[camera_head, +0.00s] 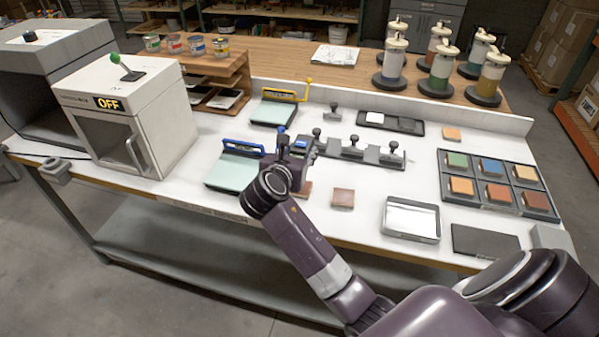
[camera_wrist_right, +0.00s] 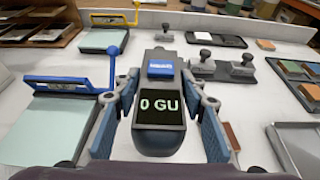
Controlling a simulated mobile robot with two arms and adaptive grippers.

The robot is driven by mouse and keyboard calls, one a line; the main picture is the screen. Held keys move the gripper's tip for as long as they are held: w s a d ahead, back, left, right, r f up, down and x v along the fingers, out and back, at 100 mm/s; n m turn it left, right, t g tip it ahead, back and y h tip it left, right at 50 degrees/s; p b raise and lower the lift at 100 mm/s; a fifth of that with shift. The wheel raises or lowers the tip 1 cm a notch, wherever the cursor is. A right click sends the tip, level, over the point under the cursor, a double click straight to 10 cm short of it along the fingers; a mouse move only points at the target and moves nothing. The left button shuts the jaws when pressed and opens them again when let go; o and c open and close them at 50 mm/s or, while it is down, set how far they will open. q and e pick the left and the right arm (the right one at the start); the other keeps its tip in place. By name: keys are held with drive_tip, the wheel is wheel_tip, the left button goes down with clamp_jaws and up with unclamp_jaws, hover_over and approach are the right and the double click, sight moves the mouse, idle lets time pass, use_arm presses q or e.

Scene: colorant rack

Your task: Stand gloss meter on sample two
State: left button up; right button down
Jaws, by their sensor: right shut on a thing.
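The gloss meter (camera_wrist_right: 160,142), a dark grey device with a blue label and a screen reading "0 GU", is between the blue-padded fingers of my right gripper (camera_wrist_right: 161,92). My right gripper (camera_head: 293,148) is shut on it over the bench, just right of a pale green board with a blue bar. In the head view the meter is mostly hidden by my gripper. A reddish-brown square sample (camera_head: 343,198) lies to the right of the gripper. Another brown square (camera_head: 304,190) is partly hidden behind my wrist. I cannot tell which is sample two. My left gripper is not in view.
The pale green board (camera_head: 232,170) is close on the left, its blue bar raised. A dark holder with black knobs (camera_head: 360,153) stands behind right. A shallow grey tray (camera_head: 411,219) and a rack of coloured squares (camera_head: 497,184) are at right.

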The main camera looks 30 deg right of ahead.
wheel_tip(320, 180, down, 7)
drive_tip(key=shift+f, duration=0.15)
idle(0.4)
drive_tip(key=c, duration=1.2)
unclamp_jaws()
drive_tip(key=shift+f, duration=0.2)
drive_tip(key=b+v, duration=0.1)
drive_tip(key=v, duration=1.1)
drive_tip(key=shift+r, duration=0.2)
